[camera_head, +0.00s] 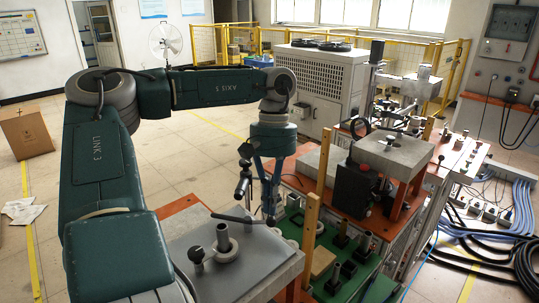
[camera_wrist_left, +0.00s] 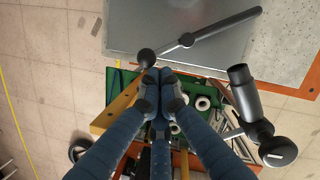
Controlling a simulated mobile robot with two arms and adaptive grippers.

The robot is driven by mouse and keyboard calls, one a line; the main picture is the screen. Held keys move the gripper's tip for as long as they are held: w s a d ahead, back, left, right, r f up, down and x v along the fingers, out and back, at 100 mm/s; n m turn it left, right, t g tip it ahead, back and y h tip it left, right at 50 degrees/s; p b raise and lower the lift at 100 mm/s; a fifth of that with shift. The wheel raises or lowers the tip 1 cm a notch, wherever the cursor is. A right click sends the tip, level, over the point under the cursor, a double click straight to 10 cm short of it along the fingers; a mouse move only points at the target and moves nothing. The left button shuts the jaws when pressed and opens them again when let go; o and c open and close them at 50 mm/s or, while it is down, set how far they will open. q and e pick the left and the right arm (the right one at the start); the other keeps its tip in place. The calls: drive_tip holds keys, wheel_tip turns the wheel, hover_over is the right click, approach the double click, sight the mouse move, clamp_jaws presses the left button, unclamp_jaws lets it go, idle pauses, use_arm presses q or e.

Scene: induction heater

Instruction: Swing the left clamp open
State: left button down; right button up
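A dark clamp lever (camera_head: 232,217) lies flat along the edge of the grey plate (camera_head: 260,272) in the head view. The lever (camera_wrist_left: 222,27) shows at the top of the wrist view, with a round black knob (camera_wrist_left: 147,57) at its near end. My left gripper (camera_head: 269,218) points down beside that end. In the left wrist view its fingertips (camera_wrist_left: 160,76) are together, just short of the knob, with nothing visible between them. Whether they touch the knob I cannot tell. My right gripper is not in view.
An upright dark post (camera_head: 242,183) with a ball top stands left of my gripper. A short post (camera_head: 224,242) stands on the plate. A wooden post (camera_head: 311,228) and a green tray (camera_head: 327,263) with several small parts are to the right. A black box (camera_head: 355,188) stands beyond.

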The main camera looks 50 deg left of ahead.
use_arm(q)
drive_tip(key=shift+s+d, duration=0.1)
drive_tip(key=shift+d, duration=0.15)
drive_tip(key=shift+r, duration=0.1)
idle(0.5)
drive_tip(key=v, duration=1.2)
idle(0.9)
